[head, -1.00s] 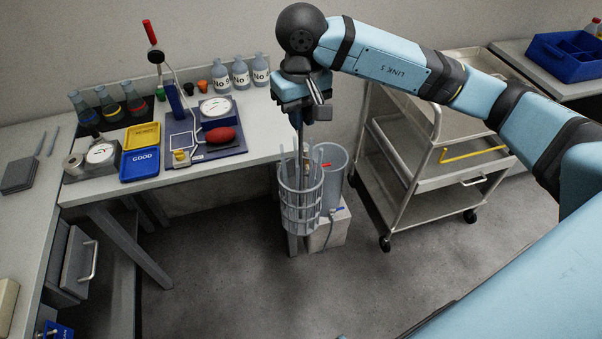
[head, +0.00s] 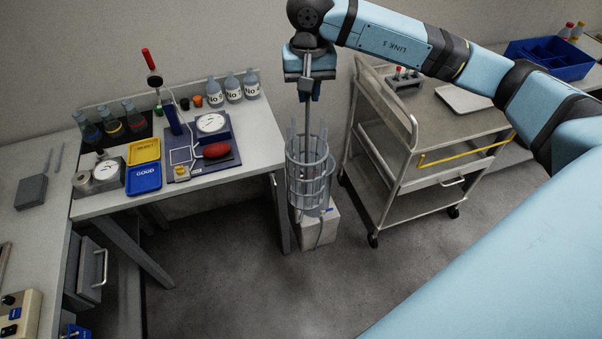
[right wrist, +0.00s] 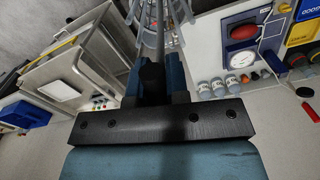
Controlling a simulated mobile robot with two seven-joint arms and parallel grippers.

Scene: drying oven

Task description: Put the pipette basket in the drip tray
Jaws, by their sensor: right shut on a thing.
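The pipette basket (head: 308,178), a grey openwork cylinder with upright pipettes in it, hangs upright from a tall rod handle (head: 307,108). My right gripper (head: 307,84) is shut on the top of this handle. In the right wrist view the rod (right wrist: 172,45) runs from between the fingers (right wrist: 164,78) towards the basket (right wrist: 155,22). A flat pale tray (head: 464,98) lies on top of the steel cart at the right; it looks like the drip tray. My left gripper is not in view.
The steel cart (head: 425,125) has a raised end rail, a yellow bar and a small rack (head: 403,78) on top. A white box (head: 320,232) stands on the floor behind the basket. The bench (head: 255,130) at left holds bottles and trays. Grey floor lies open in front.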

